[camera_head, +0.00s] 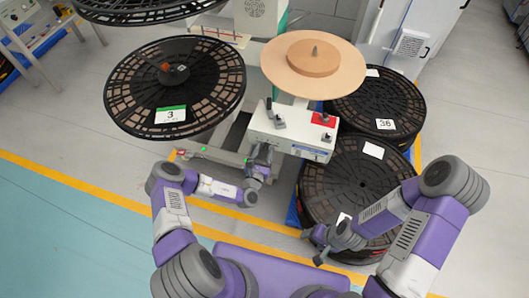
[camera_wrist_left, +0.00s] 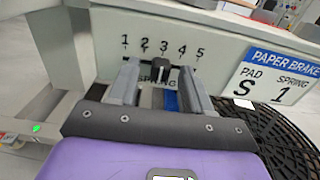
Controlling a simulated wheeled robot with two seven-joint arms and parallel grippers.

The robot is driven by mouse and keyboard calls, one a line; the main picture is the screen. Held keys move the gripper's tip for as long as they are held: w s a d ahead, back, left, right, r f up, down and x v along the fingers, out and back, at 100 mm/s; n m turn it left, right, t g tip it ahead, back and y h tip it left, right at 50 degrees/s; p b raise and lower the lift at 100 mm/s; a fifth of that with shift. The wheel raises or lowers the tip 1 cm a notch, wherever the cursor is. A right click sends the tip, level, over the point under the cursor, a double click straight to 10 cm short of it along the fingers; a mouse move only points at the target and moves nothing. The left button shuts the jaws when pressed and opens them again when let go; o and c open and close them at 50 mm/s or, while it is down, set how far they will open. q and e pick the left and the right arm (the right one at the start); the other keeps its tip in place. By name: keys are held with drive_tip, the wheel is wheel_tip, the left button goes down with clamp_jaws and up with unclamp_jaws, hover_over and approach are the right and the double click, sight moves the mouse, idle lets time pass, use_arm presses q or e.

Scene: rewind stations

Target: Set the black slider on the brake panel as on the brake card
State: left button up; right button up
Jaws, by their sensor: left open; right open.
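The white brake panel (camera_wrist_left: 222,45) fills the upper part of the left wrist view, with a scale from 1 to 5. The black slider (camera_wrist_left: 158,74) is below about the 3, between my left fingers; contact cannot be told. The brake card (camera_wrist_left: 275,78) on the panel's right reads PAPER BRAKE, PAD S, SPRING 1. A SPRING label under the scale is partly hidden by the fingers. My left gripper (camera_wrist_left: 158,88) is open at the panel front; the head view shows it (camera_head: 262,156) before the white box (camera_head: 288,137). My right gripper (camera_head: 322,243) is open and empty, low over a black reel.
Black levers and a red patch (camera_head: 323,119) are on top of the box. A large reel marked 3 (camera_head: 172,114) stands left, and a brown disc (camera_head: 313,66) behind. Black reels (camera_head: 345,180) lie stacked at right.

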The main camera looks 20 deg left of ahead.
use_arm(q)
drive_tip(key=shift+w, duration=0.25)
drive_tip(key=shift+c, duration=0.3)
clamp_jaws()
use_arm(e)
drive_tip(key=shift+f, duration=0.1)
